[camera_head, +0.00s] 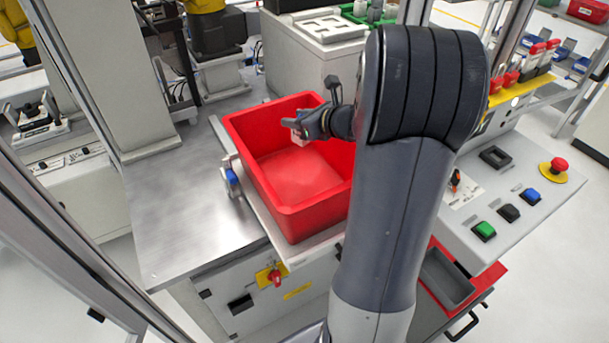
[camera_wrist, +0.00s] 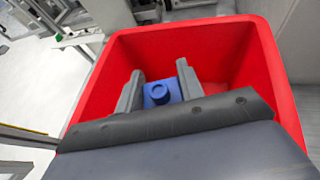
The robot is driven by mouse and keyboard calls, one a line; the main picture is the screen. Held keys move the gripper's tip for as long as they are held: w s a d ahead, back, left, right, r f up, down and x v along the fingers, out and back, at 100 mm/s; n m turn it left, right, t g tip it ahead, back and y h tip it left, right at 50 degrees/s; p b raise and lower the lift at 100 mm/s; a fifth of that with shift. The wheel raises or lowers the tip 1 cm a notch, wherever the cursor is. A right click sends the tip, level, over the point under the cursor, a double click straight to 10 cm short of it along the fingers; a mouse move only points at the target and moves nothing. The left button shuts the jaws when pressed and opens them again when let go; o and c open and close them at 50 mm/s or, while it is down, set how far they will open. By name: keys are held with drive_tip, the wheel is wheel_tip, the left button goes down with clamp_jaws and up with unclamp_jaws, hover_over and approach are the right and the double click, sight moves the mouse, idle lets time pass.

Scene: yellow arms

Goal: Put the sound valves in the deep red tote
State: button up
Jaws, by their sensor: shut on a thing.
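The red tote (camera_head: 262,185) stands on a pale ledge at the edge of the metal worktop in the head view, and its walls fill much of the wrist view (camera_wrist: 262,75). The part of its floor that I can see is bare; my arm hides its right side. My gripper (camera_head: 314,112) is over the tote's far part. In the wrist view my gripper (camera_wrist: 159,89) is shut on a blue valve (camera_wrist: 160,93) with a round top, held between the two grey fingers. In the head view the valve is small and partly hidden. I cannot tell its condition.
A control panel with green, black and blue buttons (camera_head: 508,212) and a red stop button (camera_head: 559,164) lies to the right. A grey tray (camera_head: 446,279) sits low at the right. A white cabinet (camera_head: 315,50) stands behind the tote. The metal worktop (camera_head: 190,215) on the left is clear.

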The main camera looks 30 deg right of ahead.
drive_tip(key=o, duration=1.1)
drive_tip(key=shift+f, duration=0.1)
drive_tip(key=shift+s, duration=0.1)
drive_tip(key=b+v, duration=0.1)
drive_tip(key=v, duration=0.9)
drive_tip(key=shift+s, duration=0.3)
drive_tip(key=shift+d, duration=0.1)
